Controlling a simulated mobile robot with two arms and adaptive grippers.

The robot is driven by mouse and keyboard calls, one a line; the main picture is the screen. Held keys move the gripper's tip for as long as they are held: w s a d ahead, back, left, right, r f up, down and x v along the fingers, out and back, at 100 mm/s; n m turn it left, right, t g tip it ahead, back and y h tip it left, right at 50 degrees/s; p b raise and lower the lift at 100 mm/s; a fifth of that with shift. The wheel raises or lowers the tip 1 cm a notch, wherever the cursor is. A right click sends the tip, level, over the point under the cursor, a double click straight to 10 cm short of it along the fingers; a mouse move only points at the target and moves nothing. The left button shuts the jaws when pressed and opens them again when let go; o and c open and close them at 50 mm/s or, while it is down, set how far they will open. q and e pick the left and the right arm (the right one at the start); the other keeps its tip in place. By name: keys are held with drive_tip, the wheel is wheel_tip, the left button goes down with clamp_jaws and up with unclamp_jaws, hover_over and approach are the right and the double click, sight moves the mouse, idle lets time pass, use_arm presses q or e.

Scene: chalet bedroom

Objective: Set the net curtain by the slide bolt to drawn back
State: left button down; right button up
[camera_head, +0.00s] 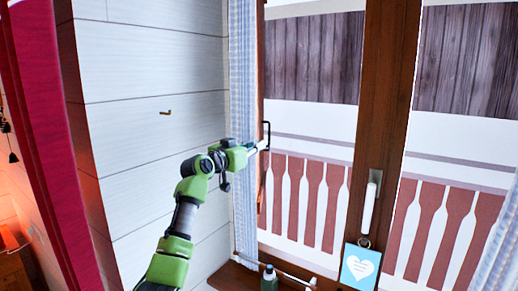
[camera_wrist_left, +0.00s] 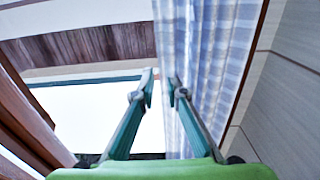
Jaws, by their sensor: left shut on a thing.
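The net curtain (camera_head: 243,60) is pale blue and white and hangs in a narrow gathered strip at the left side of the window. My left gripper (camera_head: 262,146) reaches across it from the left at mid height. In the left wrist view the curtain (camera_wrist_left: 215,60) hangs in folds, and its edge passes between the fingertips of my left gripper (camera_wrist_left: 162,80), which is shut on it. A thin dark bracket-shaped piece (camera_head: 268,128) shows beside the gripper; I cannot tell if it is the slide bolt. My right gripper is out of view.
The wooden window frame (camera_head: 378,100) has a white handle (camera_head: 370,203) with a blue heart tag (camera_head: 360,267) below it. A bottle (camera_head: 269,279) stands on the sill. A small hook (camera_head: 165,112) is on the panelled wall. A red drape (camera_head: 50,120) hangs at left.

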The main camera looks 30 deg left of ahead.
use_arm(q)
drive_tip(key=shift+a+r, duration=0.1)
drive_tip(key=shift+a, duration=0.05)
drive_tip(key=c, duration=2)
unclamp_jaws()
drive_tip(key=shift+a, duration=0.2)
drive_tip(key=s, duration=1.2)
drive_tip(key=shift+a, duration=0.2)
